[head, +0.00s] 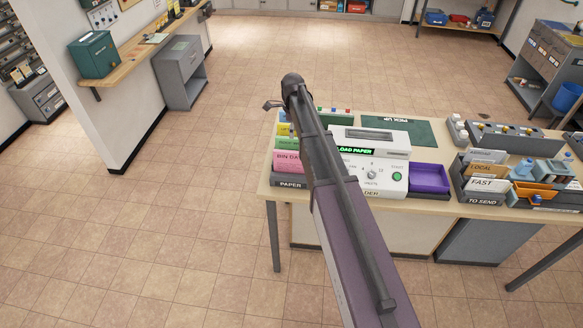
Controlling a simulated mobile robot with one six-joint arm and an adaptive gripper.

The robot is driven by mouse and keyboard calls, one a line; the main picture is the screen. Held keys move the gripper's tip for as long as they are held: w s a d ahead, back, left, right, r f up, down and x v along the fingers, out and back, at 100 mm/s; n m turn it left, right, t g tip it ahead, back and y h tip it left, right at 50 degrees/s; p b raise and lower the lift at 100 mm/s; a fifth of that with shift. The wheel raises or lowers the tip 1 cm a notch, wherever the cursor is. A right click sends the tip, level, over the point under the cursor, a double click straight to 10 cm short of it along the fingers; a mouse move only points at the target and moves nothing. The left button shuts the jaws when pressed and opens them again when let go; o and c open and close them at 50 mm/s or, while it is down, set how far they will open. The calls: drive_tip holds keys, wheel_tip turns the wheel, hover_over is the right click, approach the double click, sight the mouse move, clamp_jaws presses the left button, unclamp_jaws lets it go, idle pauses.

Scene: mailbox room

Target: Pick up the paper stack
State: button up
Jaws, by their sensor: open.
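A dark holder labelled PAPER (290,183) stands at the left end of the table, with a pink stack marked "BIN DA…" (287,162) and green and yellow stacks behind it. My arm hides their right side. I cannot tell which of these is the paper stack. My gripper (272,105) is at the far end of my arm, above the table's back left corner. It is small in view; one finger sticks out to the left, open, and nothing shows in it. It is apart from the coloured stacks.
A white machine reading "LOAD PAPER" (398,178) stands right of the stacks, partly behind my arm. Beside it are a purple tray (429,178) and a TO SEND rack (482,200). A green mat (400,127) lies behind. The tiled floor to the left is clear.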

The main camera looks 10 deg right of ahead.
sight(292, 152)
drive_tip(key=shift+f+b, duration=4)
drive_tip(key=shift+f, duration=0.2)
drive_tip(key=shift+f, duration=0.1)
drive_tip(key=shift+s+a+f+b, duration=0.1)
drive_tip(key=shift+s+f+b, duration=0.05)
drive_tip(key=shift+f+b, duration=1.15)
drive_tip(key=shift+s+a+f+b, duration=0.1)
drive_tip(key=shift+f+b, duration=1.1)
drive_tip(key=shift+b, duration=0.1)
clamp_jaws()
